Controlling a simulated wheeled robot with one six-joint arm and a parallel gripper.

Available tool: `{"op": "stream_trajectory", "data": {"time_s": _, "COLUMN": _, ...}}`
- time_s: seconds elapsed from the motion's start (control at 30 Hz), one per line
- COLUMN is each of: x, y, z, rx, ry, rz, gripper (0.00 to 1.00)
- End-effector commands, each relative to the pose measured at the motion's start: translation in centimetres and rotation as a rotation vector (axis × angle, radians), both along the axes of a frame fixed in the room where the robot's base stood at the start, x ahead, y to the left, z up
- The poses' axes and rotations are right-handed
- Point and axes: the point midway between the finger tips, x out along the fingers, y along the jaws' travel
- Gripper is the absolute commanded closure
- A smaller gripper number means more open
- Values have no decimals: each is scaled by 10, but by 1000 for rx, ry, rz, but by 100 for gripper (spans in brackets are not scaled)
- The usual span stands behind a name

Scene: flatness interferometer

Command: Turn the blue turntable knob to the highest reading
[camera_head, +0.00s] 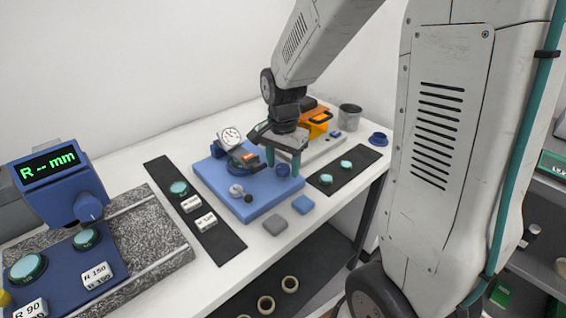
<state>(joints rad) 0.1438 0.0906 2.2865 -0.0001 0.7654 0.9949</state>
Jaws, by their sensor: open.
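A blue base plate (215,181) lies on the white table near the middle of the view. It carries a round dial gauge (231,137), a small lever with a dark end (247,198), and a blue knob (283,170) near its right edge. I take this to be the turntable knob. The dial's needle is too small to read. My gripper (283,162) points down over the right side of the plate, its two teal fingers apart, with nothing seen between them. The knob shows just below and between the fingers; I cannot tell whether they touch it.
At left stands a blue instrument (70,190) with a display reading "R -- mm" (48,164) on a granite slab (150,232). Dark mats (222,243) hold green-rimmed discs and labelled blocks. An orange case (314,128) and a grey cup (350,117) stand behind my gripper.

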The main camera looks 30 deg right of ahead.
Motion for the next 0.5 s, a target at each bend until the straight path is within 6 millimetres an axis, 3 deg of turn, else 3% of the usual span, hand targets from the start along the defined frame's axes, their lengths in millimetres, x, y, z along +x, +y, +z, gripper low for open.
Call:
{"op": "stream_trajectory", "data": {"time_s": 0.2, "x": 0, "y": 0, "z": 0, "rx": 0, "ry": -1, "rz": 0, "gripper": 45}}
{"op": "stream_trajectory", "data": {"time_s": 0.37, "x": 0, "y": 0, "z": 0, "rx": 0, "ry": -1, "rz": 0, "gripper": 89}}
{"op": "stream_trajectory", "data": {"time_s": 0.5, "x": 0, "y": 0, "z": 0, "rx": 0, "ry": -1, "rz": 1, "gripper": 89}}
